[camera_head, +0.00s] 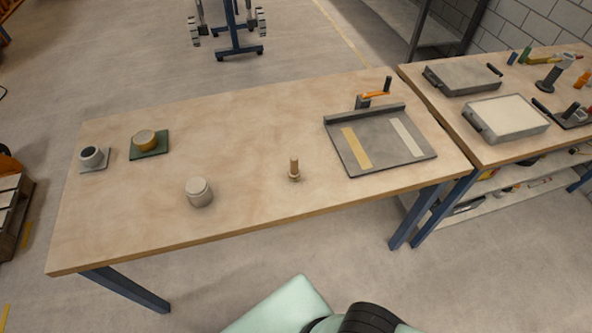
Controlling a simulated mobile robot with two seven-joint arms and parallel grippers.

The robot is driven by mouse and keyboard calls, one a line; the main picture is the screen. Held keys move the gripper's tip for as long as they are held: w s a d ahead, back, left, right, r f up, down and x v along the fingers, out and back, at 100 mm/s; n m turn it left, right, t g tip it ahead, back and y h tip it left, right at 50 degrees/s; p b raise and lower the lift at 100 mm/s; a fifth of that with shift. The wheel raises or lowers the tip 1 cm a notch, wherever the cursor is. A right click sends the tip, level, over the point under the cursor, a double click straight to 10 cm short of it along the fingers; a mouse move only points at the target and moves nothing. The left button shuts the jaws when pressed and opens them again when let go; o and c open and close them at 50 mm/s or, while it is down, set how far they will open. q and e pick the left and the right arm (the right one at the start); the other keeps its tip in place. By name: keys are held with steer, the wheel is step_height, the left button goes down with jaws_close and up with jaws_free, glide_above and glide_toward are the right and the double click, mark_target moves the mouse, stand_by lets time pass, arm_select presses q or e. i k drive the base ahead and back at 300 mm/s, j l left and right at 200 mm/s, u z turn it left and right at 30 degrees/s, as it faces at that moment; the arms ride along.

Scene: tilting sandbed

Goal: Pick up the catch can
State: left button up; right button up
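Three small can-like things stand on the wooden table (240,140). A grey can with a dark open top (92,156) stands on a light square plate at the far left. A can with a yellowish top (144,140) stands on a green square plate (150,153) to its right. A pale grey, closed-looking cylinder (199,192) stands upright on bare wood near the front edge. No label shows which of them is the catch can. Neither of my grippers is in view.
A small wooden peg-like piece (295,168) stands right of the pale cylinder. A grey tilting plate (385,142) with two strips and an orange handle (374,95) lies at the table's right. A second table holds trays (505,118).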

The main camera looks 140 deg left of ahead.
mark_target(198, 190)
steer(key=z, duration=3.5)
